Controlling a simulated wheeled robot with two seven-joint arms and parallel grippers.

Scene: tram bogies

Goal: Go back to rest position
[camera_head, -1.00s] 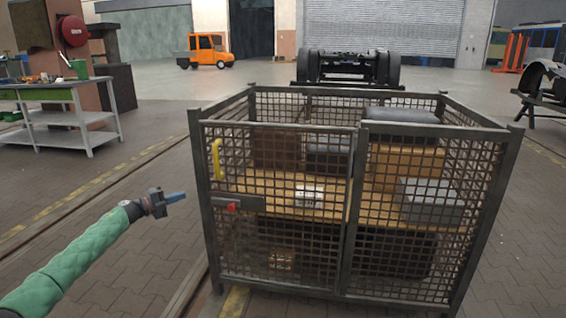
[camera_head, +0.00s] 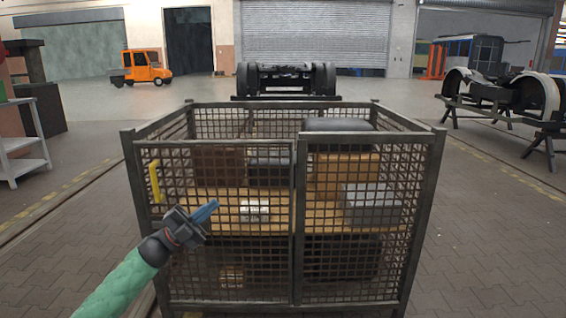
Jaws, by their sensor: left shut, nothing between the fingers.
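My left gripper (camera_head: 206,212) has blue fingers and is shut with nothing between them. It is raised in front of the left part of the mesh cage's front, on a green-sleeved arm from the bottom left. The wire mesh cage (camera_head: 297,225) stands straight ahead, with a yellow handle (camera_head: 154,181) on its front left. The gripper is below and right of this handle in the picture; I cannot tell whether it touches the mesh. My right gripper is not in view.
Boxes, one wooden (camera_head: 345,172) and one grey (camera_head: 370,203), are inside the cage. A bogie (camera_head: 285,80) stands behind it. Wheel parts on stands (camera_head: 500,95) are at the right, a bench (camera_head: 20,150) at the left, an orange vehicle (camera_head: 142,66) farther back. The floor right of the cage is clear.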

